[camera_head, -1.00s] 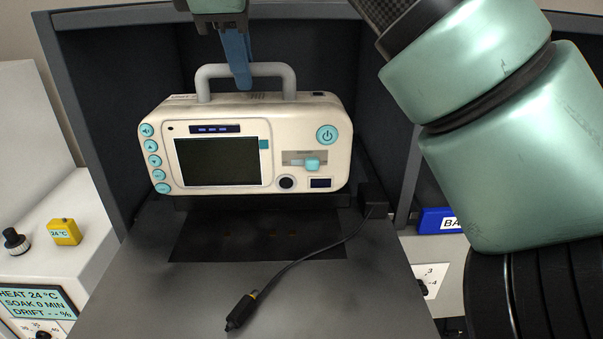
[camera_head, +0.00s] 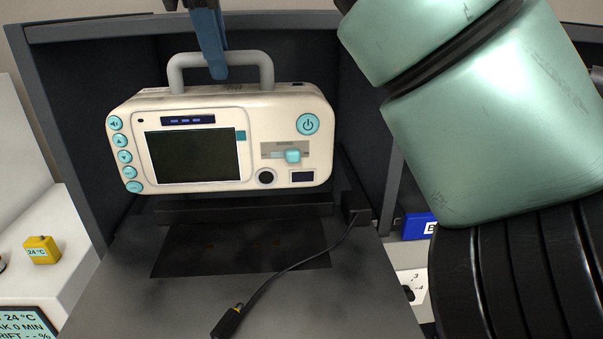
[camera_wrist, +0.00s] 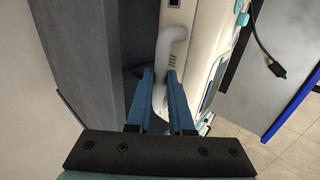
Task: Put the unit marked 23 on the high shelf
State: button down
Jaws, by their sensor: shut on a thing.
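A cream monitor unit (camera_head: 221,139) with a dark screen, teal buttons and a grey carry handle (camera_head: 175,72) hangs upright in front of the dark bay's back wall. Its underside is apart from the bay floor. My gripper (camera_head: 218,72) comes down from above with blue fingers shut on the handle. In the wrist view my gripper (camera_wrist: 161,88) has the handle (camera_wrist: 172,42) between its blue fingers, and the unit (camera_wrist: 202,50) shows beside it. No number 23 is readable on the unit, and I cannot make out a high shelf.
The grey bay (camera_head: 75,130) has side walls close around the unit. A black cable (camera_head: 285,270) with a plug lies on its grey floor (camera_head: 120,305). A blue label (camera_head: 417,226) is at right.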

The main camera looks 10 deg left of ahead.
jog(key=s+d+b, duration=0.3)
jog(key=s, duration=1)
jog(key=shift+d+r, duration=0.15)
jog(key=shift+d, duration=0.2)
